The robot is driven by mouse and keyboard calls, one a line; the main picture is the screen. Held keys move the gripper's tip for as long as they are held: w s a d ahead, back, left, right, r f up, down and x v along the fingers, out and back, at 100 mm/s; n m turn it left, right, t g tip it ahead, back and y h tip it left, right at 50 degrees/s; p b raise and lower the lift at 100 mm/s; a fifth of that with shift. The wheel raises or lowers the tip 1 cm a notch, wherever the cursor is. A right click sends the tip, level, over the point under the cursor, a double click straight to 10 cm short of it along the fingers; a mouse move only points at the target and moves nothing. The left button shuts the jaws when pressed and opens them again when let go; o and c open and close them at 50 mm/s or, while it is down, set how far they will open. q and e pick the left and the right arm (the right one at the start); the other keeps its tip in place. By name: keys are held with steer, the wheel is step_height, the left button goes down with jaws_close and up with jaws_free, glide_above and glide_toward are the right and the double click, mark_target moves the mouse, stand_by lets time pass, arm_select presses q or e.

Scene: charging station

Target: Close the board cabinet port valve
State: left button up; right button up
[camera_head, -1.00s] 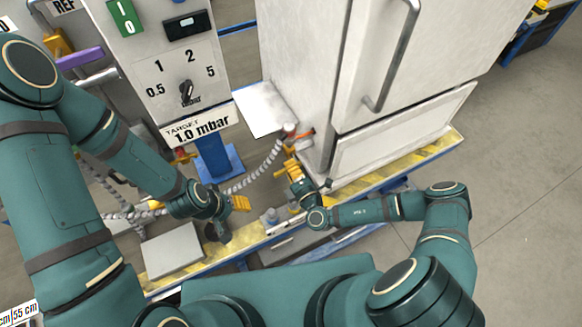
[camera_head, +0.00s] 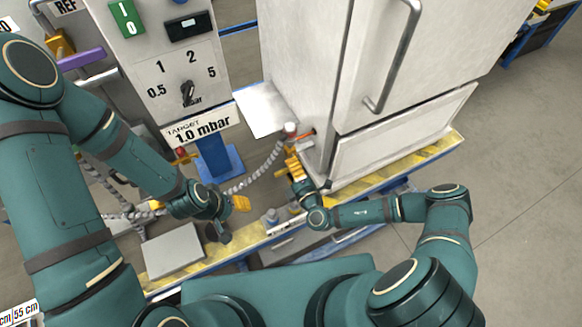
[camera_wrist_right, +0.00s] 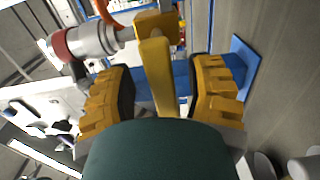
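The port valve shows in the right wrist view as a yellow body (camera_wrist_right: 157,22) with a long flat yellow lever (camera_wrist_right: 156,75) running down toward my palm. My right gripper (camera_wrist_right: 165,92) is open, with one yellow finger on each side of the lever. Gaps show between the lever and both fingers; the lever's lower end is hidden behind my gripper. In the head view my right gripper (camera_head: 293,168) is at the lower left corner of the white cabinet (camera_head: 300,80), below the hose end. My left gripper (camera_head: 240,204) is apart from the cabinet; its finger gap is not clear.
A grey ribbed hose (camera_head: 262,168) runs left from the cabinet's port. A grey fitting with a red band (camera_wrist_right: 85,42) joins the valve. A control panel (camera_head: 165,60) stands at the left. The yellow-edged platform (camera_head: 395,172) lies under the cabinet. Open floor (camera_head: 520,190) is at the right.

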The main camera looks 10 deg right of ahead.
steer(key=v, duration=1.2)
steer(key=shift+a, duration=0.1)
stand_by(0.4)
